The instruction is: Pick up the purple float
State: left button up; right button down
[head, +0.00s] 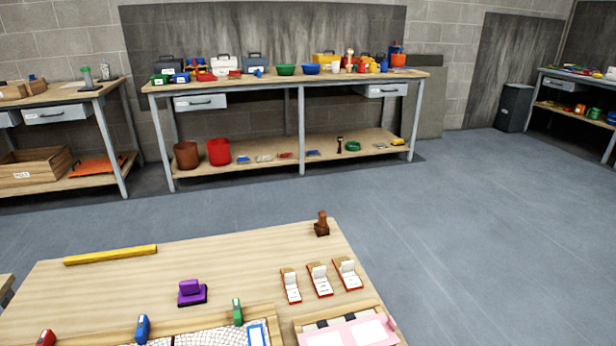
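The purple float (191,292) rests on the near wooden table (240,258), left of the table's middle in the head view. It has a flat base and a raised purple handle on top. Nothing touches it. Neither of my grippers shows in this view.
A yellow bar (110,254) lies behind the float. White-and-red boxes (319,279) and a brown stamp-like tool (322,224) are to the right. In front are mosaic panels (201,336), a green tool (237,311), a blue tool (142,328) and a pink-framed panel (347,331). Workbenches stand behind.

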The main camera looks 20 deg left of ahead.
aim_at(191, 294)
jog(key=u, duration=1.6)
